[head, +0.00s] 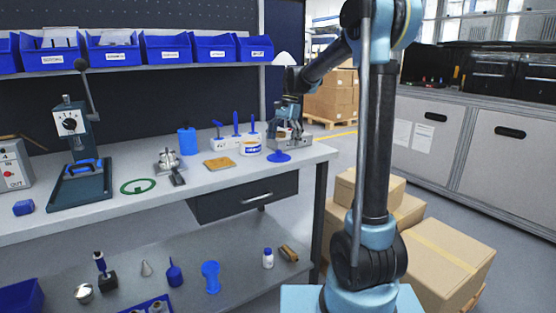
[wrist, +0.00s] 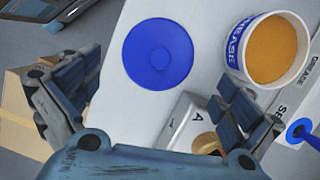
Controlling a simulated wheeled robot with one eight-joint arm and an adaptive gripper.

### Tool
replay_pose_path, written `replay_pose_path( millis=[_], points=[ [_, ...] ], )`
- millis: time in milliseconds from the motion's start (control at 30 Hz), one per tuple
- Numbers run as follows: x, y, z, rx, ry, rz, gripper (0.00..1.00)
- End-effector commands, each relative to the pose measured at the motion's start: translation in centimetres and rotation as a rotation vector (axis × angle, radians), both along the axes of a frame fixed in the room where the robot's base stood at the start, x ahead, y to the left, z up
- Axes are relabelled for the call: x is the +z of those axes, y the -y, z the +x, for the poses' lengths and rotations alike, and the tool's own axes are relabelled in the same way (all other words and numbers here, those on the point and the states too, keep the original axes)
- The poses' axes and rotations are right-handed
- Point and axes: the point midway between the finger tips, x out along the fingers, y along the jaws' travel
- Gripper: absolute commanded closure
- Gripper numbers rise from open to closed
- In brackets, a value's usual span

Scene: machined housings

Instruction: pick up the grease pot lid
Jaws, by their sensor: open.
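The grease pot lid is a round blue disc with a small raised knob (wrist: 158,54), lying flat on the grey bench. In the head view the lid (head: 281,156) is near the bench's right end. The open grease pot (wrist: 270,50), white and blue with tan grease inside, stands beside it; in the head view the pot (head: 250,147) is left of the lid. My gripper (wrist: 155,92) is open and empty, its fingers spread, with the lid beyond the tips in the wrist view. In the head view my gripper (head: 288,118) is above the bench's right end.
A grey housing marked A (wrist: 186,122) with a brass-coloured bore is close to my right finger. A white holder (head: 235,140) with blue-handled tools stands behind the pot. A tan pad (head: 219,163) lies left. The bench edge is close to the lid.

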Motion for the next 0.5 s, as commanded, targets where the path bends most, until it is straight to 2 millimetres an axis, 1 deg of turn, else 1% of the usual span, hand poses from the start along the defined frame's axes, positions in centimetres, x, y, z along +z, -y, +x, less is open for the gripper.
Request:
replay_pose_path(
  millis=[100,233,333,500],
  points=[
    [-1.6,-0.4,-0.8,0.001,0.0,0.0,0.01],
    [-3.0,-0.7,-1.0,0.002,0.0,0.0,0.01],
    [-3.5,-0.8,-1.2,0.002,0.0,0.0,0.01],
    [-3.6,-0.8,-1.2,0.001,0.0,0.0,0.01]
  ],
)
